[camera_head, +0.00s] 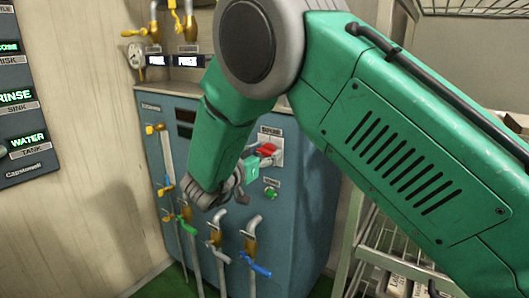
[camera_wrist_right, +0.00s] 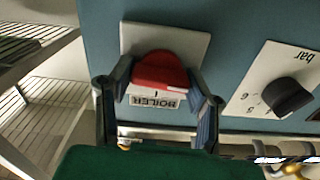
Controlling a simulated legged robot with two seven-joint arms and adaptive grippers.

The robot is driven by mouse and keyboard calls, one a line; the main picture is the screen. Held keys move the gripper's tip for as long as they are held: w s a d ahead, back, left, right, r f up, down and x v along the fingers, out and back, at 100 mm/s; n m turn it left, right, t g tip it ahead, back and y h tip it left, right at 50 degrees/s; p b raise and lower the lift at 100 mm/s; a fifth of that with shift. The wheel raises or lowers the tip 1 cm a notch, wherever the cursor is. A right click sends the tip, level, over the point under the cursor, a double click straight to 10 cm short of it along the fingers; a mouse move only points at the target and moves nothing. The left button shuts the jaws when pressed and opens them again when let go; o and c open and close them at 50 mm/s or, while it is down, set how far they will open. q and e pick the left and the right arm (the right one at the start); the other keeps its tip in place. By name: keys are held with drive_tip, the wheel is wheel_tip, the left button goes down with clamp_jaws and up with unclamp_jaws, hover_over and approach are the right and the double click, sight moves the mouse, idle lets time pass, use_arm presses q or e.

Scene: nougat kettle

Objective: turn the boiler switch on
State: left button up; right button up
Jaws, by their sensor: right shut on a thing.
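The red boiler switch (camera_wrist_right: 160,70) sits on a pale plate on the blue boiler panel. Its BOILER label (camera_wrist_right: 156,100) appears upside down in the right wrist view, with an "I" mark by the red knob. My right gripper (camera_wrist_right: 163,84) has one finger on each side of the red knob and is shut on it. In the head view the red switch (camera_head: 267,149) shows small at the panel's upper right, with my right gripper (camera_head: 260,157) against it. My forearm covers part of the panel. My left gripper is not in view.
A black dial (camera_wrist_right: 287,97) marked "bar" is right of the switch in the wrist view. Several taps with coloured handles, such as a blue one (camera_head: 256,266), stick out below my wrist. A wire rack (camera_head: 385,250) stands right of the boiler. A sign panel (camera_head: 20,110) hangs at left.

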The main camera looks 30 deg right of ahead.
drive_tip(key=shift+m, duration=1.1)
drive_tip(key=m, duration=0.2)
drive_tip(key=shift+m+p, duration=0.3)
drive_tip(key=shift+m, duration=0.1)
drive_tip(key=m, duration=0.4)
drive_tip(key=shift+d+b, duration=0.1)
drive_tip(key=shift+b, duration=0.25)
drive_tip(key=m+b, duration=0.1)
drive_tip(key=m, duration=0.3)
drive_tip(key=shift+f, duration=0.15)
drive_tip(key=shift+m+b, duration=1.25)
drive_tip(key=shift+m, duration=0.75)
drive_tip(key=o, duration=1.2)
drive_tip(key=shift+c, duration=0.2)
drive_tip(key=shift+d+f, duration=0.1)
